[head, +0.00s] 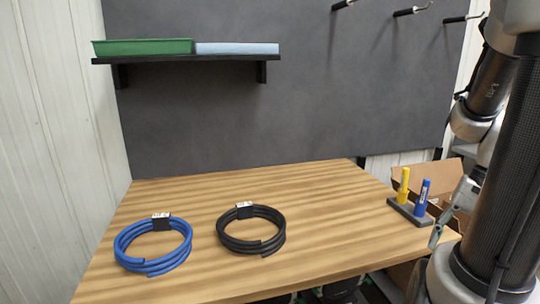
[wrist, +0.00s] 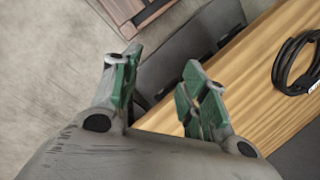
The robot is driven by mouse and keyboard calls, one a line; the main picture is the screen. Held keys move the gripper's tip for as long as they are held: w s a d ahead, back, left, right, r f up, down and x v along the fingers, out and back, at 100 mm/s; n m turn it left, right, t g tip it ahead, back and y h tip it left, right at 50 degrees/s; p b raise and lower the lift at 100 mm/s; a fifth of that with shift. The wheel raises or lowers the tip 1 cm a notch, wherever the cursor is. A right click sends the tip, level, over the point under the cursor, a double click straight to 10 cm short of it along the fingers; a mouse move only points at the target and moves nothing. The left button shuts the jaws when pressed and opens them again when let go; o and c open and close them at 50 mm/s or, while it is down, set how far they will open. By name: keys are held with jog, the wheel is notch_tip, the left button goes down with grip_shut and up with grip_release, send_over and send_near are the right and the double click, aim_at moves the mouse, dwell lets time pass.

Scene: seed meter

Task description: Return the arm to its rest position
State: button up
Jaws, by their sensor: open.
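My arm is folded at the right edge of the head view. My gripper (wrist: 157,92) shows in the wrist view with its two green-padded fingers apart and nothing between them. In the head view part of it (head: 437,232) hangs low beside the right edge of the wooden table (head: 330,215). The wrist view looks past the fingers to the floor and the table's edge (wrist: 240,75).
A blue coil (head: 153,243) and a black coil (head: 251,230) lie on the table. A yellow marker (head: 403,186) and a blue marker (head: 422,197) stand in a dark holder near my arm. A cardboard box (head: 432,176) is behind. A shelf (head: 187,59) holds trays.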

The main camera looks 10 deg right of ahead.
jog(key=w+a+r+n+t+h, duration=0.3)
jog(key=w+a+r+n+t, duration=0.1)
jog(key=a+r+n, duration=0.5)
jog(key=shift+a+r+n, duration=0.2)
jog(key=shift+r+n, duration=0.4)
jog(key=shift+r, duration=0.3)
